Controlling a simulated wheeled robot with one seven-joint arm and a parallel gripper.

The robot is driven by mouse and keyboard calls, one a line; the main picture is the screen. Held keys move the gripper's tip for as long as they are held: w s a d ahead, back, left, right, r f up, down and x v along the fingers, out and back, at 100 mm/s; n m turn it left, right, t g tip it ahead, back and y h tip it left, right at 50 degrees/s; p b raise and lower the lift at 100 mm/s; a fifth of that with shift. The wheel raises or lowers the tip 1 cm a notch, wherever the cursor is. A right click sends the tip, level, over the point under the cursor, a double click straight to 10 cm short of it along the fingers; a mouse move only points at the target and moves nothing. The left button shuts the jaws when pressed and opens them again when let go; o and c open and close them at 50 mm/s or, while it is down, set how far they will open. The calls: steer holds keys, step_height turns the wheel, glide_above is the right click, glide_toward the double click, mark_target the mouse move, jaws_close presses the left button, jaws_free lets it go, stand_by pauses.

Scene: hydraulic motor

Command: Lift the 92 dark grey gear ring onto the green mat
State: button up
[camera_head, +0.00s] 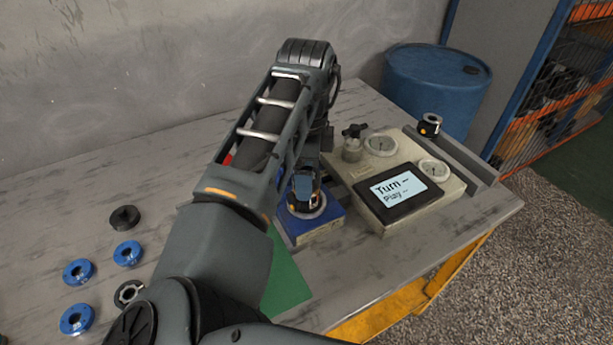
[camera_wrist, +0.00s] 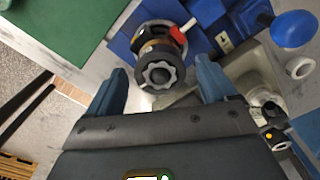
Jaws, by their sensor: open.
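A dark grey toothed ring with a dark centre (camera_wrist: 159,74) sits on top of a round part in a blue fixture (camera_wrist: 202,44). In the wrist view it lies between the fingertips of my gripper (camera_wrist: 161,76), which is open, with space on both sides. No number is legible on it. In the head view my gripper (camera_head: 304,186) is above the blue fixture (camera_head: 318,228) and my arm hides part of it. The green mat (camera_head: 287,278) is flat on the table, left of the fixture and partly hidden by my arm; it also shows in the wrist view (camera_wrist: 62,28).
A gauge box with a screen (camera_head: 398,190) stands right of the fixture. A red-tipped lever (camera_wrist: 180,35) and a blue ball (camera_wrist: 294,28) are near the fixture. Blue rings (camera_head: 78,271) and dark rings (camera_head: 124,217) lie at left. A blue barrel (camera_head: 435,85) stands behind the table.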

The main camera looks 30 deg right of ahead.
steer(key=shift+c, duration=0.3)
steer(key=c, duration=1.3)
